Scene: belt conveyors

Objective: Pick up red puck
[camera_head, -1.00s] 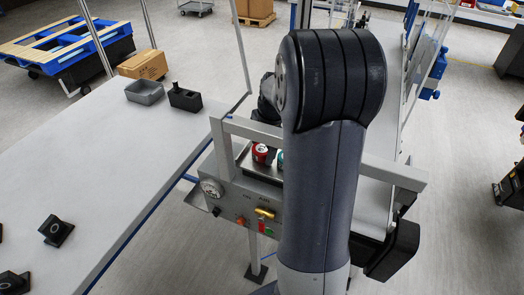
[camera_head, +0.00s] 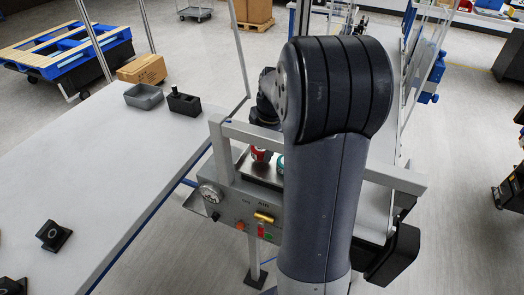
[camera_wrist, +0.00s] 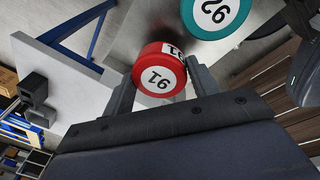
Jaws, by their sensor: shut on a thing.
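The red puck (camera_wrist: 159,74) has a white face with a black number and sits between the two fingers of my gripper (camera_wrist: 158,88) in the wrist view. The gripper is shut on it. In the head view the red puck (camera_head: 260,155) shows only in part, beside my arm. A teal puck (camera_wrist: 215,14) with a white numbered face is just beyond it in the wrist view. In the head view the teal puck (camera_head: 280,165) is mostly hidden by my arm, and my fingers are hidden there.
A metal tray surface (camera_wrist: 140,30) lies under the pucks. A grey frame rail (camera_head: 240,130) and a control panel with a gauge (camera_head: 211,193) stand close by. The white table (camera_head: 110,170) on the left holds a grey bin (camera_head: 143,96) and black blocks, with much free room.

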